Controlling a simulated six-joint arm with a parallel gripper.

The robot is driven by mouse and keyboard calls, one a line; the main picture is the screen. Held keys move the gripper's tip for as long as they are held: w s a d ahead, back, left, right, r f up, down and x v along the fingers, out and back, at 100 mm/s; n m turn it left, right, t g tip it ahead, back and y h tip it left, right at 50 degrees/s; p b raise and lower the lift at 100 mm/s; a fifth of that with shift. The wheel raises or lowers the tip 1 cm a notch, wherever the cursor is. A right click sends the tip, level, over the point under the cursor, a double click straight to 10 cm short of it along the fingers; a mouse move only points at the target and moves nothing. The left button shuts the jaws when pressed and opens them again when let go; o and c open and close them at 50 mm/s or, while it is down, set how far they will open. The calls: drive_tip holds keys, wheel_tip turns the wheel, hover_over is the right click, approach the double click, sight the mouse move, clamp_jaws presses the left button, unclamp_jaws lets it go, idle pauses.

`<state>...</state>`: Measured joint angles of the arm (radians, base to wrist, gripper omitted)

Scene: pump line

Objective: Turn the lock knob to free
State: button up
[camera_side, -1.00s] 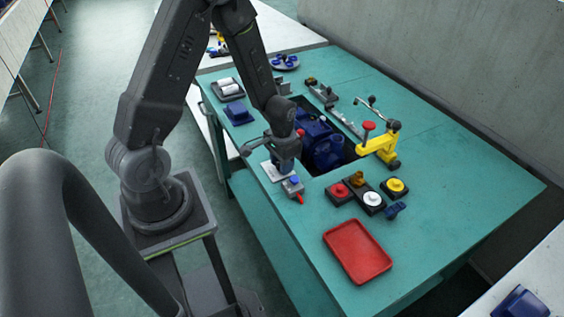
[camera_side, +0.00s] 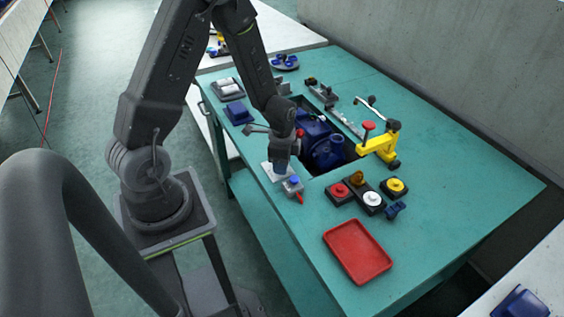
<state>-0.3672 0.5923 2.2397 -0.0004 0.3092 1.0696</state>
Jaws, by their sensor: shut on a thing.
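My gripper (camera_side: 281,168) points down over a pale plate (camera_side: 270,171) at the near-left edge of the teal bench. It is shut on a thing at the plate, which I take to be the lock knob. The fingers hide nearly all of that knob, so its exact angle cannot be read. Just in front of the plate is a small grey block (camera_side: 293,187) with a blue top (camera_side: 294,181) and a red pointed piece (camera_side: 299,198) at its near side.
A dark blue pump (camera_side: 324,148) sits in the bench opening behind my gripper. A yellow clamp (camera_side: 381,143) with a red knob stands right of it. Red, white and yellow buttons (camera_side: 371,199) and a red tray (camera_side: 358,251) lie nearer. The bench's right side is clear.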

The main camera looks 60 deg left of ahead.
drive_tip(key=shift+m, duration=0.6)
drive_tip(key=o, duration=0.9)
wheel_tip(320, 180, up, 14)
idle(0.4)
drive_tip(key=s+d+r+n+t, duration=0.5)
drive_tip(key=s+d+r+n, duration=0.4)
drive_tip(key=s+d+r, duration=0.3)
wheel_tip(320, 180, up, 3)
drive_tip(key=shift+r+t, duration=0.1)
drive_tip(key=shift+t, duration=0.2)
